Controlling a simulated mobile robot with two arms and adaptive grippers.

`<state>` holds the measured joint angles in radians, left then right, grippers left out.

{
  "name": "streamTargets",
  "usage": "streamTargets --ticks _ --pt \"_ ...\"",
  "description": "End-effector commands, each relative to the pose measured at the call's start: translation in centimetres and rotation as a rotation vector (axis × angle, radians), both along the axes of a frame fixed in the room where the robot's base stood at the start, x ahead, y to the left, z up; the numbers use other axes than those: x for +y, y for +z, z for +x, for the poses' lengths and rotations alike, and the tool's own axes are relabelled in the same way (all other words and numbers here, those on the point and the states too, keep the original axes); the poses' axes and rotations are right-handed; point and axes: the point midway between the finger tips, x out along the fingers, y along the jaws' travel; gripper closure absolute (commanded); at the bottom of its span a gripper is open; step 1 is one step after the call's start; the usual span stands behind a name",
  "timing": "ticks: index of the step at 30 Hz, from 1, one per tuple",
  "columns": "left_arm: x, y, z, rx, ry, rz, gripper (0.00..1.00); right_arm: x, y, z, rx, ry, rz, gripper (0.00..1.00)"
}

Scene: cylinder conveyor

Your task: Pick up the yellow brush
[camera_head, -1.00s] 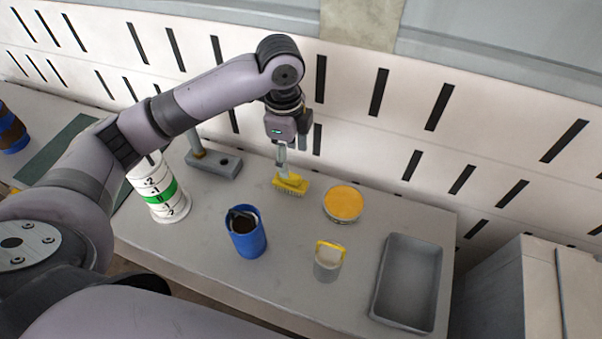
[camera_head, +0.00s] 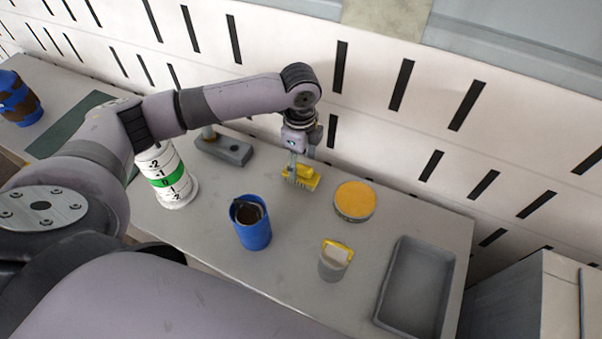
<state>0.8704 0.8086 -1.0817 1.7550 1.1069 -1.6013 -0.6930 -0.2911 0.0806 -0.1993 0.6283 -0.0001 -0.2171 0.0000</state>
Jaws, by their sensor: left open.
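The yellow brush (camera_head: 303,179) lies on the grey table, bristles down, near the back edge. My left gripper (camera_head: 301,165) points down right at the brush, with its fingers at the brush's top. The jaws are open, and part of the brush is hidden behind the fingers. I cannot tell whether the fingers touch it. My right gripper is not in view.
A round yellow-topped tin (camera_head: 355,201) stands just right of the brush. A blue cup (camera_head: 252,229), a small grey cup with a yellow-edged item (camera_head: 333,264), a grey tray (camera_head: 416,287), a white-green numbered cylinder (camera_head: 166,177) and a grey stand (camera_head: 224,150) surround it. The slotted wall rises behind.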

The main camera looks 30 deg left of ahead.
Motion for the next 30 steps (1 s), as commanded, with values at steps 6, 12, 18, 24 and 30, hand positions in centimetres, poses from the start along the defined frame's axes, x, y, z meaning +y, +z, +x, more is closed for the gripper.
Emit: streamTargets --ticks 6,12,18,24,30 --pt "-0.1 -2.8 0.0 0.004 0.002 0.001 0.43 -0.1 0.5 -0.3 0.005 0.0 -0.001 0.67" --pt "-0.2 -5.0 0.1 0.001 0.0 0.0 0.43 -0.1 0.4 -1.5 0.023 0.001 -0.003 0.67" --pt "-0.2 -5.1 0.1 -0.001 0.0 0.0 0.43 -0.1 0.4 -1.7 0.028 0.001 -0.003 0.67" --pt "-0.1 -5.1 0.1 -0.001 0.0 0.0 0.54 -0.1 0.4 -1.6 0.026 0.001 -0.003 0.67" --pt "-0.1 -5.1 0.1 -0.001 0.0 0.0 0.67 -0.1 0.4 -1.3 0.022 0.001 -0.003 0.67"
